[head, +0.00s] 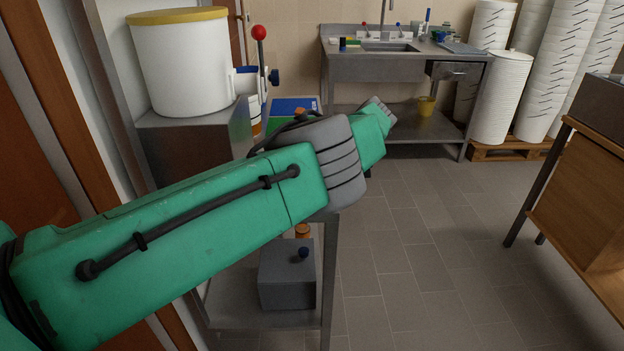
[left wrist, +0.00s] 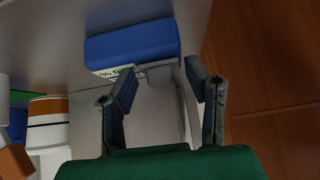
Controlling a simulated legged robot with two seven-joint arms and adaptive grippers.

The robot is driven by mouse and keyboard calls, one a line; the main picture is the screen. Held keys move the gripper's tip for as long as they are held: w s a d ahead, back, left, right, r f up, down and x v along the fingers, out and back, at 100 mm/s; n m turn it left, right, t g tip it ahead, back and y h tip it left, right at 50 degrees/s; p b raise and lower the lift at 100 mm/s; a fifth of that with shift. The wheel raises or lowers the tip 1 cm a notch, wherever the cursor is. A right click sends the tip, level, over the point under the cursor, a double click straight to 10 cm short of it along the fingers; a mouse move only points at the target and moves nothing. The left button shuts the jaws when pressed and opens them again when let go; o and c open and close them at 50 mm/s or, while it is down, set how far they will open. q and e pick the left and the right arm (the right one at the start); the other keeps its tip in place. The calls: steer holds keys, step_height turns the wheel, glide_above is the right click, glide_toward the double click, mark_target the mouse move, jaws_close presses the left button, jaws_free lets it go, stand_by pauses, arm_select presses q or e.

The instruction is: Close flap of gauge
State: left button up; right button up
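A blue block-shaped body with a white printed label (left wrist: 132,45), likely the gauge, lies on a grey surface in the upper middle of the left wrist view. A pale grey panel (left wrist: 155,112) shows below it between the fingers; I cannot tell whether this is the flap. My left gripper (left wrist: 159,68) is open, its fingertips just below the blue body with a gap between them. I cannot tell whether either finger touches it. In the head view my green left arm crosses the middle, and its fingers are not visible. My right gripper is in neither view.
A white tub with a yellow rim (head: 181,62) stands on a metal cabinet beside a red-knobbed lever (head: 259,34). A steel sink table (head: 375,67) stands at the back. A grey box (head: 287,278) sits on a lower shelf.

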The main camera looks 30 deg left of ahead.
arm_select(q)
step_height(320, 180, up, 10)
stand_by(0.6)
steer(key=shift+w+d+f, duration=0.1)
